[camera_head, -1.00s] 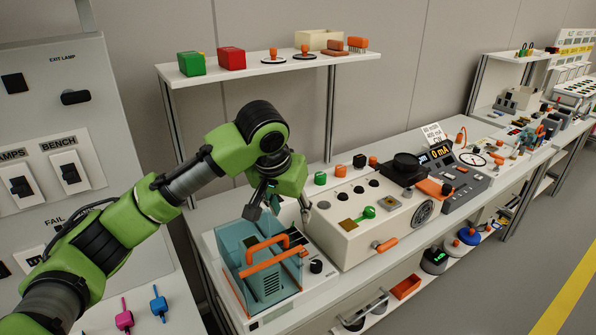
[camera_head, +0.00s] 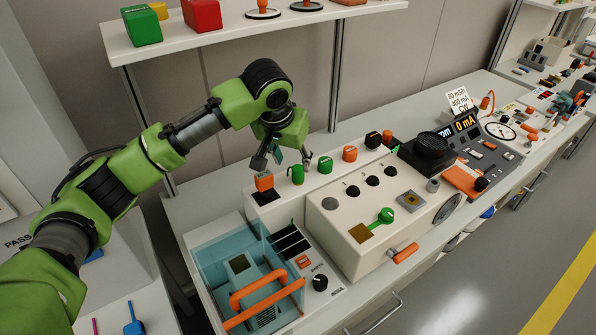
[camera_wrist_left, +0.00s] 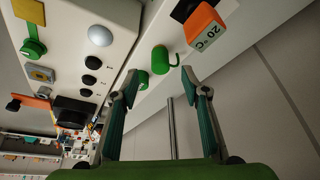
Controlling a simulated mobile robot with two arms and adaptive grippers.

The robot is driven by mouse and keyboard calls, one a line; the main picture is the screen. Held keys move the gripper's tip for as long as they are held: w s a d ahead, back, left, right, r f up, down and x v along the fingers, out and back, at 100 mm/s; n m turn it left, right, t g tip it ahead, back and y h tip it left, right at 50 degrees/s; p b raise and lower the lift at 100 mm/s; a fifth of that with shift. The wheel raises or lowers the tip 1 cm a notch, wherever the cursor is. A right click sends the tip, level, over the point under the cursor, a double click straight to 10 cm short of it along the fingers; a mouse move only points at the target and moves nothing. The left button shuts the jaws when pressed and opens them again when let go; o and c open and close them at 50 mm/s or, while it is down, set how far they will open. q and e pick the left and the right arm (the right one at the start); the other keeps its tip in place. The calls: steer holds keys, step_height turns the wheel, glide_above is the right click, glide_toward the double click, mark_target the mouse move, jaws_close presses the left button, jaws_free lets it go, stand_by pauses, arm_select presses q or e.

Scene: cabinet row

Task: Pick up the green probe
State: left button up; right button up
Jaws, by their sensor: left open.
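A green upright cylinder with a thin curved lead, which looks like the green probe (camera_head: 297,175), stands at the back of the bench behind the cream box. It also shows in the left wrist view (camera_wrist_left: 160,61), just beyond the fingertips. My left gripper (camera_head: 284,158) is open and empty, above and close to this cylinder. In the left wrist view its two teal-padded fingers (camera_wrist_left: 163,88) are spread apart, with the cylinder ahead of the gap between them. I cannot tell whether a finger touches it. My right gripper is not in view.
An orange block marked 20 °C (camera_wrist_left: 205,30) stands left of the cylinder on a black patch. A green knob (camera_head: 325,164) stands close on its right. The cream box (camera_head: 350,235) and a teal clear-walled bath (camera_head: 240,270) are in front. A shelf (camera_head: 240,33) is above.

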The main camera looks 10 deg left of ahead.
mark_target(297, 170)
arm_select(q)
steer(key=x, duration=0.3)
steer(key=shift+w+f, duration=0.2)
steer(key=shift+f, duration=0.05)
steer(key=shift+w+f, duration=0.1)
steer(key=shift+f, duration=0.05)
steer(key=shift+w+f+p, duration=0.2)
steer(key=shift+f+p, duration=0.15)
steer(key=shift+p, duration=0.1)
steer(key=x, duration=0.3)
steer(key=shift+w+d+f+p, duration=0.1)
steer(key=shift+w+f+p, duration=0.15)
steer(key=shift+p, duration=0.1)
steer(key=shift+w+f, duration=0.1)
steer(key=shift+f, duration=0.15)
jaws_close()
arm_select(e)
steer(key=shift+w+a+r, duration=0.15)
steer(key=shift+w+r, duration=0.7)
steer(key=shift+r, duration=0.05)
